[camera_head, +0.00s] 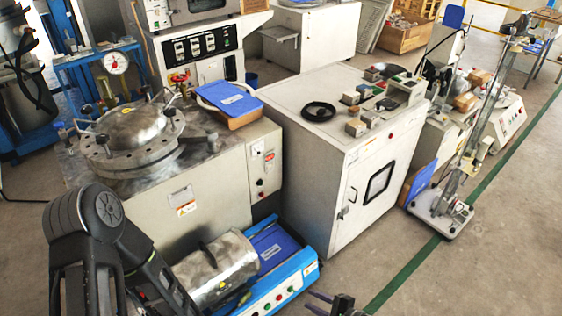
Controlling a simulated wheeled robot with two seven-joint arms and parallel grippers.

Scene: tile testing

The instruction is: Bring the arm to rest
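My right gripper (331,300) shows only at the bottom edge of the head view, with most of it cut off. Its two dark fingertips stand apart, and I see nothing held between them. It is in front of the white cabinet (312,180) and to the right of the blue-framed machine (306,273). My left arm (98,225) comes in at the lower left as dark, bulky links, in front of the steel tank machine. My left gripper is not in view.
The steel tank machine (205,190) has a domed lid (133,128). A metal cylinder (217,268) lies on the blue-framed machine. Small blocks (356,127) and a black ring (319,111) lie on the white cabinet. Bare floor (500,265) is at the lower right.

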